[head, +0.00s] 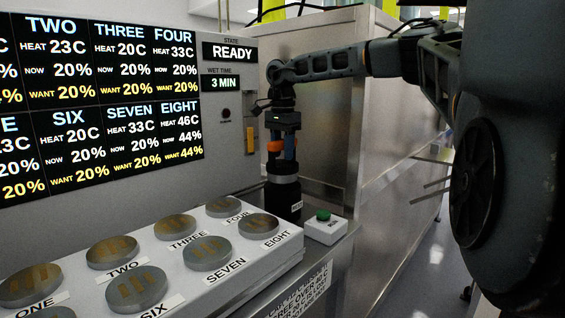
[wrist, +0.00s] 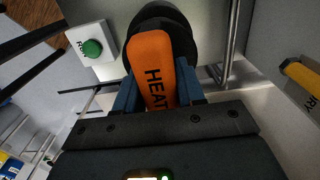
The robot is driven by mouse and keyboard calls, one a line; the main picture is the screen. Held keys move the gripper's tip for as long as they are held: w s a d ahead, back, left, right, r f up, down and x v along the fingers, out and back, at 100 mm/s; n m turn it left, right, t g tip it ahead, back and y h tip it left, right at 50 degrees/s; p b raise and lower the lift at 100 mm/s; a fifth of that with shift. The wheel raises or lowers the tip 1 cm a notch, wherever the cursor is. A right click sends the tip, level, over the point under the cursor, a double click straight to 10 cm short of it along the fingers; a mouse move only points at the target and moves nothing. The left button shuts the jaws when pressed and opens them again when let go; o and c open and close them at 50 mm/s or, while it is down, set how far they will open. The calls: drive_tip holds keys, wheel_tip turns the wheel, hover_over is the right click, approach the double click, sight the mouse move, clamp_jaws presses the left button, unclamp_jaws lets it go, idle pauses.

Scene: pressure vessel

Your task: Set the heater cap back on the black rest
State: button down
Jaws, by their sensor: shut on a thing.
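My gripper (head: 282,156) points down at the back of the bench, its blue fingers shut on the orange handle of the heater cap (head: 274,146). In the wrist view the orange handle (wrist: 154,62), with lettering starting "HEAT", lies between the fingers (wrist: 157,92). The black rest (head: 283,200), an upright dark cylinder with a small label, stands directly below my gripper. A grey band shows at the cylinder's top, under the fingers. The cap appears upright and lined up over the rest. I cannot tell whether it bears on the rest; the fingers and handle hide the contact.
A white box with a green button (head: 323,215) stands close to the right of the rest. Numbered round grey lids (head: 208,252) sit on the white block in front. The display panel (head: 100,100) reads READY; a yellow handle (head: 250,139) is left of my gripper.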

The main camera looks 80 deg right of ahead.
drive_tip(key=shift+f+b, duration=0.45)
drive_tip(key=shift+f, duration=0.45)
drive_tip(key=shift+f, duration=0.2)
drive_tip(key=c, duration=0.7)
unclamp_jaws()
wheel_tip(320, 180, up, 12)
drive_tip(key=p, duration=0.9)
drive_tip(key=shift+r, duration=0.15)
drive_tip(key=shift+s, duration=0.1)
